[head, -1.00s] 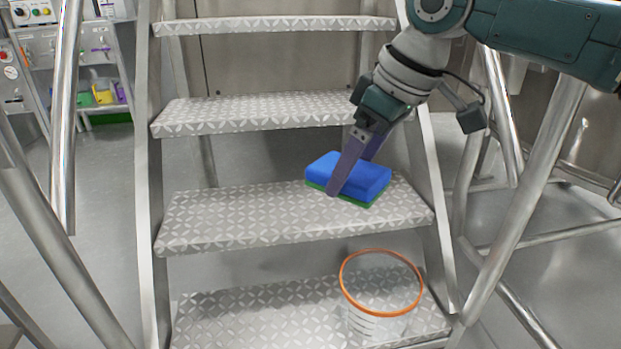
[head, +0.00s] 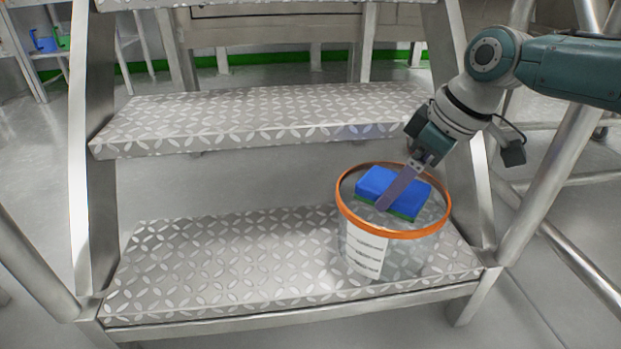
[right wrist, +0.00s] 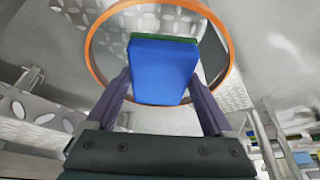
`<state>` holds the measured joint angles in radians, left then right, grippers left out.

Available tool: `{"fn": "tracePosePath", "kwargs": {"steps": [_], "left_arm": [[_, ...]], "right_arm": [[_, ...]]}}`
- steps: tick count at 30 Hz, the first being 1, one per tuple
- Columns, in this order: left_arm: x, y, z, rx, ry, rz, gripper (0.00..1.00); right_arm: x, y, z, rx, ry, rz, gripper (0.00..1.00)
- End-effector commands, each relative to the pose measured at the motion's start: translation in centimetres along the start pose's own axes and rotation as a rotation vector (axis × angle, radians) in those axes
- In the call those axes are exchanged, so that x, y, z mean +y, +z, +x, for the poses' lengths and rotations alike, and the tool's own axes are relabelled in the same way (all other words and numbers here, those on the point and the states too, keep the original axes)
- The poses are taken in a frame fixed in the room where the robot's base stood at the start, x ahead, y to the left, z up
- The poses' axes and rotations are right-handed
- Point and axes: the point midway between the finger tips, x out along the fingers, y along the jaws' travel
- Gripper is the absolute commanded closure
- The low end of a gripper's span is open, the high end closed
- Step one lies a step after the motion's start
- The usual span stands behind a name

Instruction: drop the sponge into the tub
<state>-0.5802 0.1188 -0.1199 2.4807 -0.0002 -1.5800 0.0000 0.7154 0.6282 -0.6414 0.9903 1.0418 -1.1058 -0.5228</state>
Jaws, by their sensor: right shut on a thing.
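The blue sponge (head: 387,188) with a green underside is held by my right gripper (head: 391,199), whose fingers are shut on its sides. In the head view the sponge overlaps the mouth of the clear tub (head: 364,247), inside the orange rim. In the right wrist view the sponge (right wrist: 163,70) is between both fingers, with the orange rim (right wrist: 229,45) around and beyond it. I cannot tell exactly how high it is relative to the rim. The tub stands upright on the lower tread and has a white label. My left gripper is not in view.
The tub is at the right end of the lower patterned metal tread (head: 215,265); the tread's left part is clear. The middle tread (head: 260,118) above is empty. Metal side rails and tubular supports (head: 550,165) flank the steps.

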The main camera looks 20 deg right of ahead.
Motion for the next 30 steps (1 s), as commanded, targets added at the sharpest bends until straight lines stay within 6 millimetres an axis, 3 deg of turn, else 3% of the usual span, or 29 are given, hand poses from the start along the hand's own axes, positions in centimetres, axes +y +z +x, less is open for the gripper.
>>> {"fn": "tracePosePath", "kwargs": {"steps": [1,3,13,19,30], "left_arm": [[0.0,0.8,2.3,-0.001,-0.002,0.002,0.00],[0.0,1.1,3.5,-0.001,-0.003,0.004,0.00],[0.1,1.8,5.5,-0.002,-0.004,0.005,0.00],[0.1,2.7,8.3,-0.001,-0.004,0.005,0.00],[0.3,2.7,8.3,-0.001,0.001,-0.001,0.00]], "right_arm": [[0.0,1.0,2.5,-0.001,-0.001,0.001,0.66],[-0.1,1.6,4.0,0.001,-0.001,0.000,0.66],[-0.1,2.6,6.6,0.001,0.000,0.000,0.66],[-0.1,3.9,9.6,0.001,-0.001,0.001,0.66],[-0.1,4.0,9.8,0.001,-0.001,0.000,0.66]]}}
